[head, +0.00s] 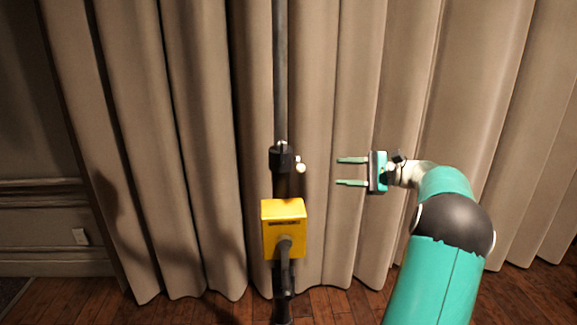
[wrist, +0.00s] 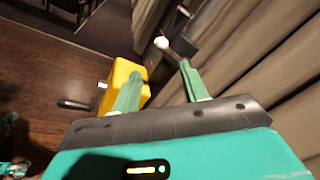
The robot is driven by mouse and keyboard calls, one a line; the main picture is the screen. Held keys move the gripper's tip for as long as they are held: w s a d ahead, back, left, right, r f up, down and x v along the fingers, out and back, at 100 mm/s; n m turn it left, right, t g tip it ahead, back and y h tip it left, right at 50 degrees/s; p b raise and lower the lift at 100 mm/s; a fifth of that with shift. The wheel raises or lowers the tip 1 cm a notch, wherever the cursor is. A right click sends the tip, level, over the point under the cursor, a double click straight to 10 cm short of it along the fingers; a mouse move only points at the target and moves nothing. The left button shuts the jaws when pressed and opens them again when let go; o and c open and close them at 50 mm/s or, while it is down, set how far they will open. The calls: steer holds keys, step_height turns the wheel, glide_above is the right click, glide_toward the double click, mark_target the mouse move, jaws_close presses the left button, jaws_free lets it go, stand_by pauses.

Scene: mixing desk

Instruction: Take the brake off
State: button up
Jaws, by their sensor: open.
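A dark upright pole (head: 280,60) carries a black collar (head: 281,159) with a small pale round knob (head: 300,167) on its right side. Below it is a yellow box (head: 283,214) with a dark handle (head: 284,246) on its front. Which part is the brake, I cannot tell for sure. My gripper (head: 338,171) is open and empty, to the right of the knob at about its height, fingers pointing left. In the wrist view, the knob (wrist: 161,43) and collar (wrist: 183,47) show beyond the fingertips, apart from them. One finger partly covers the yellow box (wrist: 121,72); its handle (wrist: 75,104) sticks out left.
A beige curtain (head: 420,60) hangs close behind the pole and my gripper. The wooden floor (head: 335,307) is bare around the pole. A panelled wall (head: 40,240) stands at the left. The space between my fingertips and the knob looks clear.

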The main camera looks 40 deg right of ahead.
mark_target(300, 166)
steer(key=x, duration=1.2)
steer(key=shift+w+a+r, duration=0.15)
steer(key=shift+w+a, duration=0.15)
steer(key=shift+c, duration=0.4)
jaws_close()
